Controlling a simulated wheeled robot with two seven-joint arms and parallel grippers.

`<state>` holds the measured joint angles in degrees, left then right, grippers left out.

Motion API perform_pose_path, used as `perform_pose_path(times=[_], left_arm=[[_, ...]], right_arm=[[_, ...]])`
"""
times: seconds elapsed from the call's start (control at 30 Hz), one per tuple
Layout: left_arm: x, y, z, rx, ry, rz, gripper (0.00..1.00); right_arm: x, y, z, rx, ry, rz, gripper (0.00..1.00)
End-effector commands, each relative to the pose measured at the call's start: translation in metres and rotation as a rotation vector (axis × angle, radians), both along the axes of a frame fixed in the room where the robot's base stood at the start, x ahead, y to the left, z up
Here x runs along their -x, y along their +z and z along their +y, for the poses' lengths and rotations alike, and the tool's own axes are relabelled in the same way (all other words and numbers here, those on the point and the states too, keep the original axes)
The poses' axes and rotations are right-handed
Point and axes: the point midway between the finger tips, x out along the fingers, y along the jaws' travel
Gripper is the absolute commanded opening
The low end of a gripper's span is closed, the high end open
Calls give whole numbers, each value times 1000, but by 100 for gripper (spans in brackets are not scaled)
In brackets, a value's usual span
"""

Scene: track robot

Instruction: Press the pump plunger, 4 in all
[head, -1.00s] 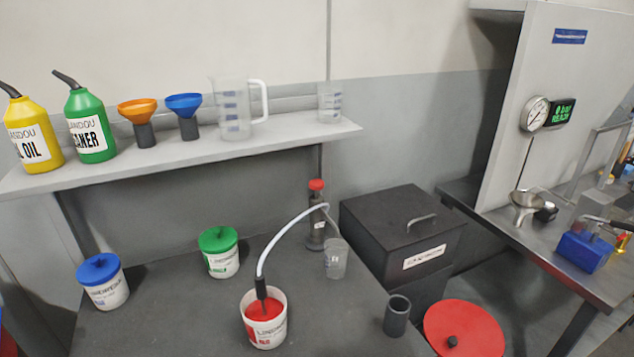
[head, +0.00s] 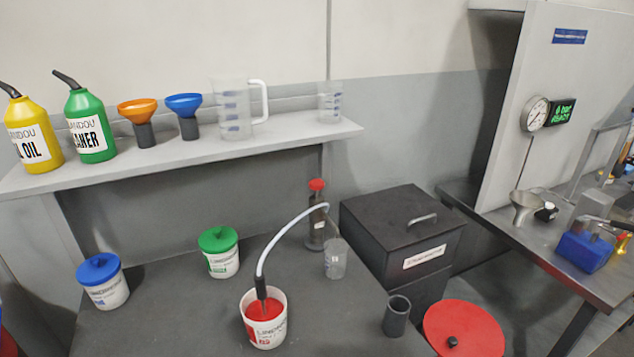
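The pump (head: 317,222) stands upright at the back of the dark table, with a red plunger knob (head: 316,184) on top. A pale hose (head: 283,226) arches from the pump to a white tub (head: 264,330) holding red contents, where its dark end dips in. A clear measuring cup (head: 335,260) stands just in front of the pump; I cannot tell whether it holds liquid. Neither of my grippers is in view.
A black lidded box (head: 402,228) stands right of the pump. Blue-lidded (head: 103,281) and green-lidded (head: 219,252) tubs stand left. A shelf (head: 200,152) with bottles, funnels and jugs runs above.

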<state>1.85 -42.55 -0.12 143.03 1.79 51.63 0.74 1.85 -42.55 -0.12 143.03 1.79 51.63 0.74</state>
Motion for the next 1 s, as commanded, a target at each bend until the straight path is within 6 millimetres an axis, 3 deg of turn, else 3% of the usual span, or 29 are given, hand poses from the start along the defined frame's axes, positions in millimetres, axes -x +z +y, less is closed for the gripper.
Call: perform_pose_path(times=[0.07,0.37,1.0], left_arm=[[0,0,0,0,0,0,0],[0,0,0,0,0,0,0],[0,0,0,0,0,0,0]], right_arm=[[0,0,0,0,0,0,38],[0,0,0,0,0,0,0],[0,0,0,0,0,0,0]])
